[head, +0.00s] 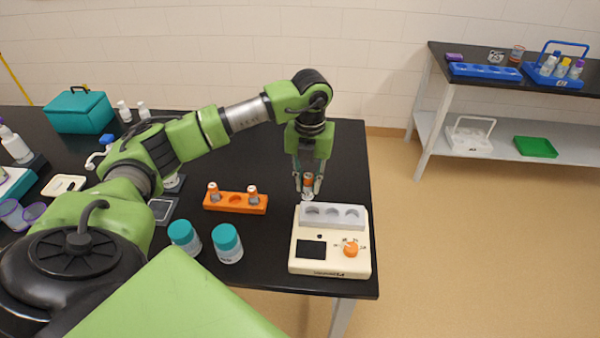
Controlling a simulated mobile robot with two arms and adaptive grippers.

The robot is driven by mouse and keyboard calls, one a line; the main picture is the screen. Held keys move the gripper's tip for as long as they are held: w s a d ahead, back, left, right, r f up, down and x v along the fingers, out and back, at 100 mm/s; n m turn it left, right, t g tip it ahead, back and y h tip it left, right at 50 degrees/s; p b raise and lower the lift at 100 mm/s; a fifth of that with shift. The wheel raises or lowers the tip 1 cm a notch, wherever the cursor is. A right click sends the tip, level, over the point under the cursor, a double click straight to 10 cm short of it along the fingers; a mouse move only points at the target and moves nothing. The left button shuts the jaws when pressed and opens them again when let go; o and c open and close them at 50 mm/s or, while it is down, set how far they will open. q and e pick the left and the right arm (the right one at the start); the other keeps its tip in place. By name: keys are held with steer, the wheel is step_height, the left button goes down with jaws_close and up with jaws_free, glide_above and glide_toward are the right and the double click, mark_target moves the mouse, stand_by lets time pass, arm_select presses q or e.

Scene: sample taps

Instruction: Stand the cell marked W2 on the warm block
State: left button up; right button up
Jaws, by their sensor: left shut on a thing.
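My left gripper (307,188) points down and is shut on a small cell (308,181) with an orange part. Its marking is too small to read, and the fingers hide some of it. The cell is at the back left end of the warm block (346,222), a grey block with a row of round holes on a cream heater (304,262). The holes that show look empty. I cannot tell whether the cell touches the block. An orange rack (236,208) to the left holds two more cells, with an empty hole between them. My right gripper is out of view.
Two teal-capped jars (228,244) stand in front of the orange rack. The heater has a dark screen and an orange knob (351,249), near the table's right edge. The black table (345,150) is clear behind the heater. Another bench stands at the back right.

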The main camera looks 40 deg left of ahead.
arm_select(q)
steer(key=shift+w+d, duration=0.3)
steer(key=shift+d, duration=0.1)
steer(key=shift+w+d+f, duration=0.1)
steer(key=shift+d+f, duration=0.1)
steer(key=f+b, duration=0.2)
steer(key=f, duration=0.1)
steer(key=shift+a, duration=0.2)
steer(key=shift+f+b, duration=0.35)
steer(key=shift+f, duration=0.4)
steer(key=shift+d+f, duration=0.1)
steer(key=shift+f, duration=0.05)
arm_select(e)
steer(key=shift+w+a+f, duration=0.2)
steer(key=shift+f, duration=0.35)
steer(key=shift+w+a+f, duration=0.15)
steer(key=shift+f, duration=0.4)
arm_select(q)
steer(key=shift+f, duration=0.15)
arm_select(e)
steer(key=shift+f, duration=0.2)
